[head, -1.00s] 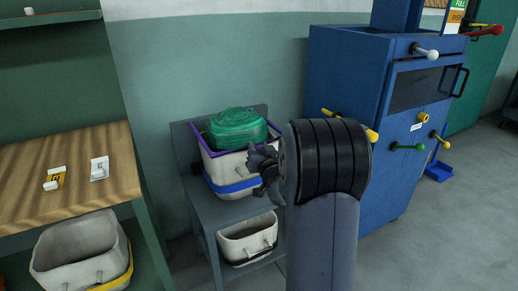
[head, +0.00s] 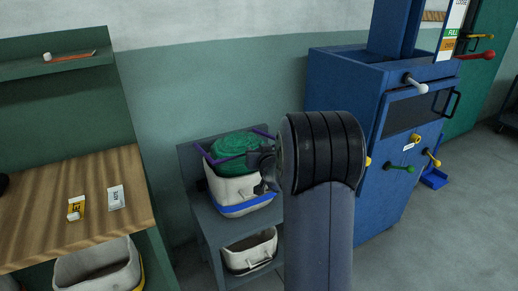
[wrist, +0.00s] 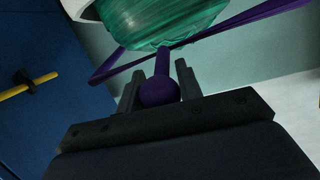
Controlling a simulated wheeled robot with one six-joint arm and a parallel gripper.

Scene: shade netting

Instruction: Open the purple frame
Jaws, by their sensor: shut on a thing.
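The purple frame (head: 207,156) is at the top of a white bin (head: 228,188) in the head view and looks tilted, its right part raised. Green netting (head: 235,143) bulges up at the frame. In the wrist view, the purple bars (wrist: 240,27) run beside the green netting (wrist: 155,22), with a round purple knob (wrist: 159,93) on a short stem. My gripper (wrist: 160,73) is shut on the knob, one finger on each side. In the head view my gripper (head: 263,165) is at the bin's right side, partly hidden by my arm.
The bin stands on a grey shelf unit (head: 214,227) with another white bin (head: 249,251) below. A wooden bench (head: 40,215) is at left. A blue machine (head: 345,95) with knobs and handles is at right. Floor is clear at lower right.

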